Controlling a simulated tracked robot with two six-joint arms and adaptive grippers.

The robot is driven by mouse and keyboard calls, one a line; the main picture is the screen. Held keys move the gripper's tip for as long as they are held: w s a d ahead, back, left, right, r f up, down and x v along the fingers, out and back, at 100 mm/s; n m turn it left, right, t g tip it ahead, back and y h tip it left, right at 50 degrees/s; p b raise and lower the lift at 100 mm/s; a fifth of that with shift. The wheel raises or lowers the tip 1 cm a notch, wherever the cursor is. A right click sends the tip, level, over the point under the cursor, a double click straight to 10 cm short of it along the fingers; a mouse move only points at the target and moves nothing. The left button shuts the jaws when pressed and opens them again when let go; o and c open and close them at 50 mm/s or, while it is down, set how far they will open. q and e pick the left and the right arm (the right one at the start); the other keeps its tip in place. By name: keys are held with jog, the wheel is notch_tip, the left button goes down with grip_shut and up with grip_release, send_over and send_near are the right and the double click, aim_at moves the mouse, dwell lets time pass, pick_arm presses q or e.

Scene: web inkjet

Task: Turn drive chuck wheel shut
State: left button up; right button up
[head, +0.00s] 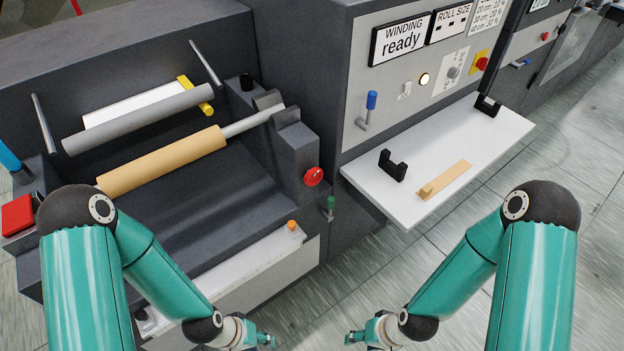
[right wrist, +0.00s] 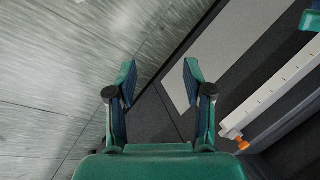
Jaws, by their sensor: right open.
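The red wheel (head: 313,176), which I take as the drive chuck wheel, is on the front of the dark bearing block (head: 292,150) at the right end of the roll shaft. A tan roll (head: 165,160) on a grey shaft lies across the machine up to that block. My left gripper (head: 266,341) is low in the head view, below the wheel and apart from it; its jaw state is unclear. My right gripper (head: 354,338) is low and right of it, also apart from the wheel. In the right wrist view its fingers (right wrist: 158,78) are open and empty.
A green-topped lever (head: 330,205) is just below the wheel, and an orange knob (head: 292,225) is on the white ledge. A white shelf (head: 420,200) with black cradles juts out at right. A panel sign (head: 401,39) reads "WINDING ready". The floor between my arms is clear.

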jog(key=o, duration=0.5)
jog(key=w+b, duration=0.1)
jog(key=w+f+t+b, duration=0.1)
jog(key=w, duration=0.1)
jog(key=shift+w+d+f, duration=0.1)
jog(key=shift+d+f, duration=0.05)
jog(key=n+t+y+b, duration=0.7)
jog(key=n+t+b, duration=0.55)
jog(key=b, duration=1.35)
send_near(316, 180)
jog(key=shift+m+t, duration=0.25)
jog(key=x, duration=1)
jog(key=shift+f, duration=0.1)
